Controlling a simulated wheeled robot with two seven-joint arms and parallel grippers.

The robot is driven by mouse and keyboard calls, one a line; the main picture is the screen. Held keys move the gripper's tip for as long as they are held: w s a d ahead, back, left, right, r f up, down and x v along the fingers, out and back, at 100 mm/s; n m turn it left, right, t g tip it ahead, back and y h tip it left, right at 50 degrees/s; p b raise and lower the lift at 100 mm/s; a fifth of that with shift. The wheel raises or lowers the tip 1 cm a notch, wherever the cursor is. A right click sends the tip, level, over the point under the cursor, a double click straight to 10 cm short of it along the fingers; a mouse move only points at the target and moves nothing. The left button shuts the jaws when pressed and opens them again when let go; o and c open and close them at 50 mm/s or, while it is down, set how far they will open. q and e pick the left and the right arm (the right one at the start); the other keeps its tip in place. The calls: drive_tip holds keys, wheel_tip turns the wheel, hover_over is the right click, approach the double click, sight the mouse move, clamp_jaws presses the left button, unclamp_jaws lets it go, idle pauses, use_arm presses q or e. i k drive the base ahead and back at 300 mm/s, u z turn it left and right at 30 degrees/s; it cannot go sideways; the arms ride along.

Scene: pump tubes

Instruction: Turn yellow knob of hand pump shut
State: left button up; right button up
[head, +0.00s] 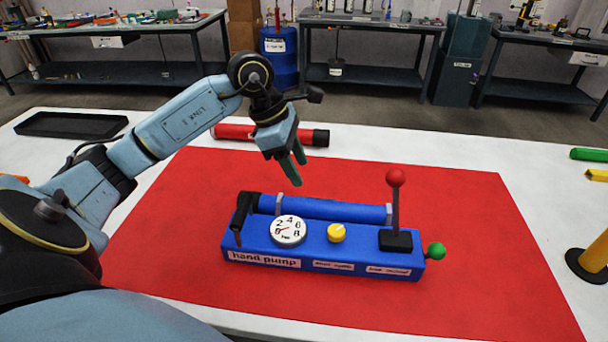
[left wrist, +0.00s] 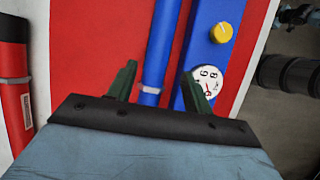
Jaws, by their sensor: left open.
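The blue hand pump (head: 330,265) stands on a red mat. Its yellow knob (head: 337,232) is on the top face, right of the round white dial gauge (head: 288,230). A lever with a red ball (head: 396,178) stands upright at its right end. My left gripper (head: 294,172) is open and empty, above and behind the pump's left part, fingers pointing down. In the left wrist view the yellow knob (left wrist: 221,32) lies beyond the fingertips, and the open left gripper (left wrist: 158,85) has the blue tube (left wrist: 160,50) between its fingers in the picture, apparently below them. My right gripper is not in view.
The red mat (head: 450,300) lies on a white table (head: 60,125). A red cylinder (head: 235,132) with a black end lies behind the pump, and a black tray (head: 70,125) is at the back left. A yellow post (head: 595,255) stands at the right edge. The mat around the pump is clear.

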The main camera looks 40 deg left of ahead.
sight(336, 233)
drive_tip(key=u, duration=1.1)
